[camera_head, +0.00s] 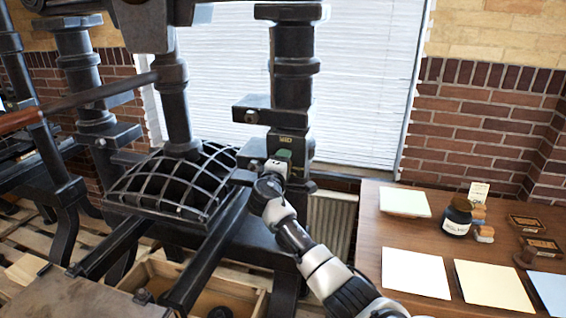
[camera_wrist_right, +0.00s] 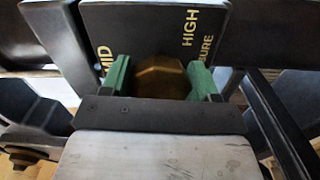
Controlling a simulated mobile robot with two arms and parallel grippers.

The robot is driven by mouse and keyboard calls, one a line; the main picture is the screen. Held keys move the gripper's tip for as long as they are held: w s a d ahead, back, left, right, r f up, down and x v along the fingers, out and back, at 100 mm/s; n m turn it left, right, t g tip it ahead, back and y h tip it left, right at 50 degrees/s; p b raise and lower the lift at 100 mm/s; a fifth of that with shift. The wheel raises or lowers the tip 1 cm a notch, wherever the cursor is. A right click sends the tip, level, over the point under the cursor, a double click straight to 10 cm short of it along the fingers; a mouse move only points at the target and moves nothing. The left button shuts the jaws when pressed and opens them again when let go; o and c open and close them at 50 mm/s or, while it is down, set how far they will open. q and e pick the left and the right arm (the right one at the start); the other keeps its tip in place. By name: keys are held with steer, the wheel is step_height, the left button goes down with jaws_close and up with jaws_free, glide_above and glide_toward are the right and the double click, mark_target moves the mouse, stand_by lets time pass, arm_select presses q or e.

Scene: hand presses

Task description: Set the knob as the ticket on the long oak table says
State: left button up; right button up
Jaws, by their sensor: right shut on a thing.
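My right gripper (camera_head: 281,160) reaches up to the press's right column. In the right wrist view its green fingertips (camera_wrist_right: 161,80) sit on either side of a faceted brass-brown knob (camera_wrist_right: 161,76), shut on it. Behind the knob is a dark dial plate (camera_wrist_right: 150,28) with MID at left, HIGH at upper right and part of a word ending in URE. Any pointer on the knob is hidden or not distinguishable. In the head view the gripper hides the knob. A small ticket (camera_head: 479,191) stands at the back of the oak table (camera_head: 450,247); its writing is too small to read.
The black iron press (camera_head: 292,80) stands before a blind-covered window. A wooden crate (camera_head: 160,275) is below it. The table holds an ink bottle (camera_head: 457,217), paper stacks (camera_head: 415,272) and stamps (camera_head: 526,222). My right forearm passes between press and table.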

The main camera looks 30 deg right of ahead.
steer(key=n+p, duration=0.2)
steer(key=n, duration=0.2)
steer(key=shift+r, duration=0.1)
steer(key=shift+n+p, duration=0.75)
steer(key=shift+n, duration=0.65)
steer(key=o, duration=0.9)
steer(key=shift+a, duration=0.15)
steer(key=b+v, duration=0.3)
steer(key=v, duration=0.7)
steer(key=shift+s+a, duration=0.15)
steer(key=shift+s, duration=0.15)
